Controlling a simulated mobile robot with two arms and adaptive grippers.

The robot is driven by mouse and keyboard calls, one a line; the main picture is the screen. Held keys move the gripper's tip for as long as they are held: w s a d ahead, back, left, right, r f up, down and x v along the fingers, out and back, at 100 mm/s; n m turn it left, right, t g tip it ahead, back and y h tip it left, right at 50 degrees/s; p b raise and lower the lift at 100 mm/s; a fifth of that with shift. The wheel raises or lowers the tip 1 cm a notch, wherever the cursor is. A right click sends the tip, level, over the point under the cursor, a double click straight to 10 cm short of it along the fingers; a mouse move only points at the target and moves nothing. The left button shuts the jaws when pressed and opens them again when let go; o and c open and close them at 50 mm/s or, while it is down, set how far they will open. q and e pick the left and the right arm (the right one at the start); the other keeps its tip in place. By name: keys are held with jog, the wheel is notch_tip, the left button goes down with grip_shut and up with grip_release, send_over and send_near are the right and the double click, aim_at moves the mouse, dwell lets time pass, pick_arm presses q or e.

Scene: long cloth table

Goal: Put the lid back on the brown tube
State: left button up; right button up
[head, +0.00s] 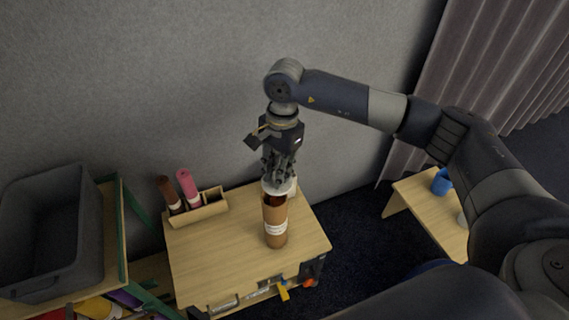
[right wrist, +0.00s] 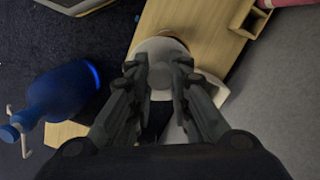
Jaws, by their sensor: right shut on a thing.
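The brown tube (head: 275,225) stands upright on the wooden table, with a pale label band and a dark reddish opening at its top. My right gripper (head: 279,178) points down above the tube and is shut on a whitish lid (head: 272,187). The lid is over the tube's mouth, slightly tilted in the head view, and the dark opening shows below its near edge. In the right wrist view the pale round lid (right wrist: 160,47) sits at the fingertips (right wrist: 160,75) and hides the tube. My left gripper is not in view.
A wooden holder (head: 205,208) with a dark brown tube (head: 170,192) and a pink tube (head: 187,186) stands at the table's back left. A whitish object (head: 293,186) is just behind the lid. A grey bin (head: 50,235) is at left. The table's left front is clear.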

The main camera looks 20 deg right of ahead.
jog(key=m+p, duration=0.2)
jog(key=m, duration=0.2)
jog(key=m+t+p, duration=0.1)
jog(key=m+p, duration=0.2)
jog(key=w+a+m+p, duration=0.1)
jog(key=m+p, duration=0.2)
jog(key=m, duration=0.1)
jog(key=shift+m, duration=0.3)
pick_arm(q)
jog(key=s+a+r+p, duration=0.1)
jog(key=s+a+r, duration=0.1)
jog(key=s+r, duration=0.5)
pick_arm(e)
jog(key=shift+d+f+m+t, duration=0.15)
jog(key=shift+m+t, duration=0.15)
jog(key=shift+m, duration=0.5)
jog(key=shift+f, duration=0.25)
jog(key=shift+f+b, duration=1.35)
jog(key=shift+f, duration=0.6)
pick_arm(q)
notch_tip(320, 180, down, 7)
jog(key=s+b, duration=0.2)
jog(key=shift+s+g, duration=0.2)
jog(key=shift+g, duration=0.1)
pick_arm(e)
jog(key=shift+f, duration=1.15)
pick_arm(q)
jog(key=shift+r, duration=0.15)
